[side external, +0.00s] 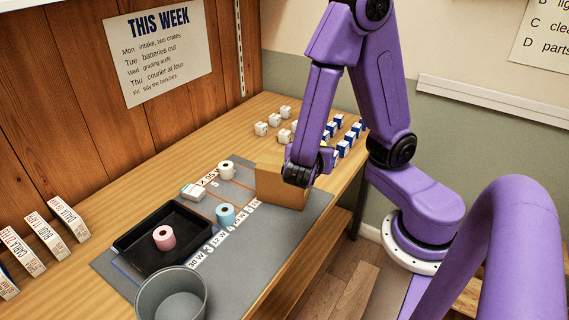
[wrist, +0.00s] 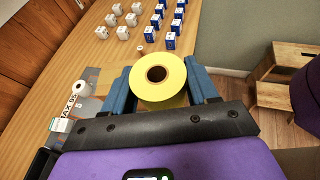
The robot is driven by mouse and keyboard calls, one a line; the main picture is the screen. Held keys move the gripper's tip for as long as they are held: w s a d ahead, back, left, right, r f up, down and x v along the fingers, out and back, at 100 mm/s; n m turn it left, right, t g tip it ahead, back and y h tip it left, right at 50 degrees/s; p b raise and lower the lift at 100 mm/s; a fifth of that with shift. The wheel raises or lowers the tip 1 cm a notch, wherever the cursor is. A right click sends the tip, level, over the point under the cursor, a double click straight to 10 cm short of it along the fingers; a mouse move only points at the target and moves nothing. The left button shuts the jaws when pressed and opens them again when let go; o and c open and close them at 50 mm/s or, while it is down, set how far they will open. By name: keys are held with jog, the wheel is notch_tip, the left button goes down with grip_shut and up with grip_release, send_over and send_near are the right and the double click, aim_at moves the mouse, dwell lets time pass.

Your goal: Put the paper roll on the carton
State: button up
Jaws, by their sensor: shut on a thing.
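A yellow paper roll (wrist: 172,92) with a dark core is held between the blue fingers of my gripper (wrist: 160,80) in the wrist view. The carton stands upright on the grey mat, partly hidden by my wrist. I cannot tell the roll's exact height over the carton.
A grey mat (side external: 252,232) carries a white roll (side external: 226,172), a blue roll (side external: 225,216) and a black tray (side external: 133,236) with a pink roll (side external: 164,239). A grey bin (side external: 172,298) stands in front. Several small white and blue boxes (side external: 343,148) stand at the back.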

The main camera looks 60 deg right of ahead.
jog(key=d+r+m+g, duration=0.2)
jog(key=d, duration=0.1)
send_over(284, 180)
jog(key=s+d, duration=0.2)
jog(key=d, duration=0.1)
jog(key=shift+f, duration=1.85)
jog(key=shift+h, duration=0.3)
jog(key=w+f, duration=0.1)
jog(key=f, duration=0.1)
jog(key=w+d+f, duration=0.1)
jog(key=w, duration=0.1)
jog(key=w+f, duration=0.1)
jog(key=f, duration=0.1)
jog(key=shift+w+d+f, duration=0.2)
jog(key=shift+w+f, duration=0.05)
jog(key=shift+f, duration=0.1)
jog(key=shift+w+f, duration=0.15)
jog(key=shift+f, duration=1.5)
jog(key=shift+f, duration=0.15)
jog(key=o, duration=1.1)
